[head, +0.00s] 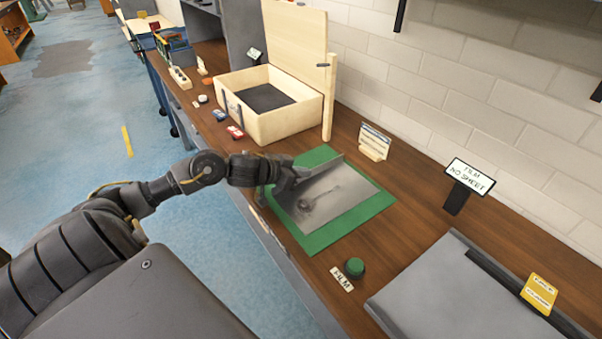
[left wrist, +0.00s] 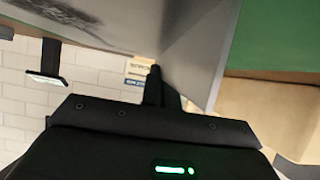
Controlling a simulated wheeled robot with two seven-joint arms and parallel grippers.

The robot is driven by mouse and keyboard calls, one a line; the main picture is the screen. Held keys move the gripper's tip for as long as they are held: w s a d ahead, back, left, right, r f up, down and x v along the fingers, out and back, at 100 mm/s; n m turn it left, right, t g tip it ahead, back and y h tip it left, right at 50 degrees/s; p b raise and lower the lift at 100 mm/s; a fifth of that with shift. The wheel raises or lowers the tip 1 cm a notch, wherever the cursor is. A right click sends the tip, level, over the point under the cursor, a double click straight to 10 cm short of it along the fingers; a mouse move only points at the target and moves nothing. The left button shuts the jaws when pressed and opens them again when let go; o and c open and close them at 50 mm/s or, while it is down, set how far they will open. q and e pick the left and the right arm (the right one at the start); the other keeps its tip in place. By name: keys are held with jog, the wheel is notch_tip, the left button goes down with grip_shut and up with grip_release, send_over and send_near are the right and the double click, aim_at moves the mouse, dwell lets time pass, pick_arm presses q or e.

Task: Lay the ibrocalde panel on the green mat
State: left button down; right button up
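The ibrocalde panel (head: 325,195) is a thin grey sheet with a dark smudged picture. It lies over the green mat (head: 364,215), whose border shows around it; whether it lies fully flat I cannot tell. A paler strip stands up along its far-left edge. My left gripper (head: 289,177) is at that edge and appears shut on it, though its fingertips are partly hidden. In the left wrist view the panel (left wrist: 185,45) fills the top beside a dark finger (left wrist: 154,85), with the mat (left wrist: 270,35) at the upper right. My right gripper is not in view.
An open wooden box (head: 290,125) with a raised lid stands beyond the mat. A small card stand (head: 373,143) is behind it. A green button (head: 355,267) with a FILM label is in front. A large grey plate (head: 465,295) and a sign (head: 469,177) are at right.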

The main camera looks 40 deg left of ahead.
pick_arm(q)
jog(key=shift+r, duration=0.1)
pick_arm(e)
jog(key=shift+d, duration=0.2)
pick_arm(q)
jog(key=c, duration=1.7)
grip_release()
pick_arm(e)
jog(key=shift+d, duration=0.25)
pick_arm(q)
jog(key=p+v, duration=0.1)
jog(key=v, duration=0.8)
jog(key=shift+s+r, duration=0.1)
jog(key=shift+s, duration=0.3)
jog(key=shift+s+a+r, duration=0.2)
jog(key=shift+s+r, duration=0.15)
jog(key=shift+s, duration=0.25)
jog(key=shift+s+a+r, duration=0.1)
jog(key=shift+s+r, duration=0.1)
jog(key=shift+s, duration=0.1)
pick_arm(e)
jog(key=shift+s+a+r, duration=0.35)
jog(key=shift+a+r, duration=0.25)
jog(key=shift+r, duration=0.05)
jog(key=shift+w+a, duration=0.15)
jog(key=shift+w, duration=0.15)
